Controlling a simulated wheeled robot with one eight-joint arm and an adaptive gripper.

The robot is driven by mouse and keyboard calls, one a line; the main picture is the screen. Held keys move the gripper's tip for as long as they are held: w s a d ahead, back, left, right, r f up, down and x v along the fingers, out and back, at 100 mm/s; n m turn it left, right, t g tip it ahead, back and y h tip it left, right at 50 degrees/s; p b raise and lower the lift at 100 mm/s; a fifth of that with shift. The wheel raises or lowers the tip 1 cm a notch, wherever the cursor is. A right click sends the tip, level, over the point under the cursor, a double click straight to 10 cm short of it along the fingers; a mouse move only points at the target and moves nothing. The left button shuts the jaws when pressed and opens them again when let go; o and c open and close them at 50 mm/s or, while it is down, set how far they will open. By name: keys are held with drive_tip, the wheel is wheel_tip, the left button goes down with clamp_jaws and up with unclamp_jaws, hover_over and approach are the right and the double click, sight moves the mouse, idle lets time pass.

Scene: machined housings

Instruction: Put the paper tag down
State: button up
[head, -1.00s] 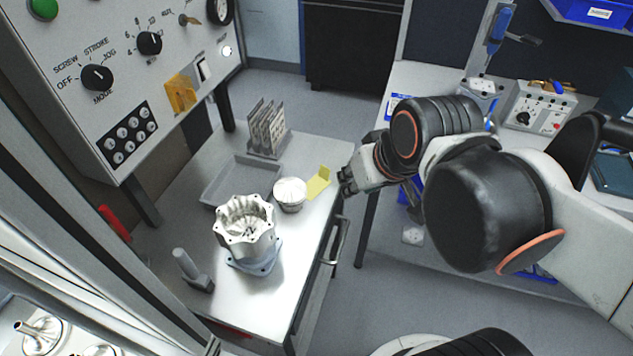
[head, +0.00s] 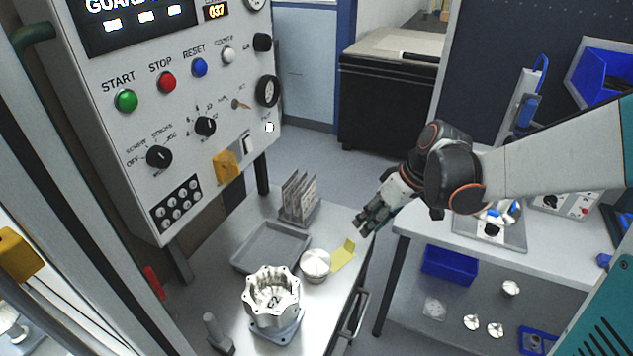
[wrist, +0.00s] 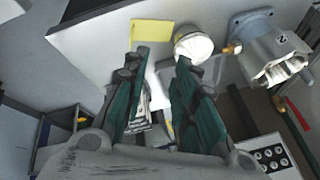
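The yellow paper tag (head: 343,255) lies on the metal table near its right edge, one part bent up. It touches or nearly touches the round silver cap (head: 316,264); I cannot tell which. In the wrist view the tag (wrist: 152,32) shows flat and clear beyond the fingertips. My gripper (head: 364,224) is above and to the right of the tag in the head view, apart from it. In the wrist view my gripper (wrist: 162,58) has its two fingers spread, with nothing held between them.
A scalloped metal housing (head: 272,293) stands in front of the cap. A grey tray (head: 270,246) and a rack of plates (head: 299,196) are further back. A control panel (head: 190,110) overhangs the left side. A second bench (head: 410,222) stands to the right.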

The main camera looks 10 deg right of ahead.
drive_tip(key=w+d+f, duration=0.1)
drive_tip(key=w+d, duration=0.2)
drive_tip(key=b, duration=0.2)
hover_over(351, 241)
drive_tip(key=s+d, duration=0.1)
drive_tip(key=d, duration=0.1)
wheel_tip(351, 241, down, 8)
drive_tip(key=shift+s+f, duration=0.1)
drive_tip(key=b+x, duration=0.1)
drive_tip(key=x, duration=0.4)
drive_tip(key=shift+d, duration=0.15)
clamp_jaws()
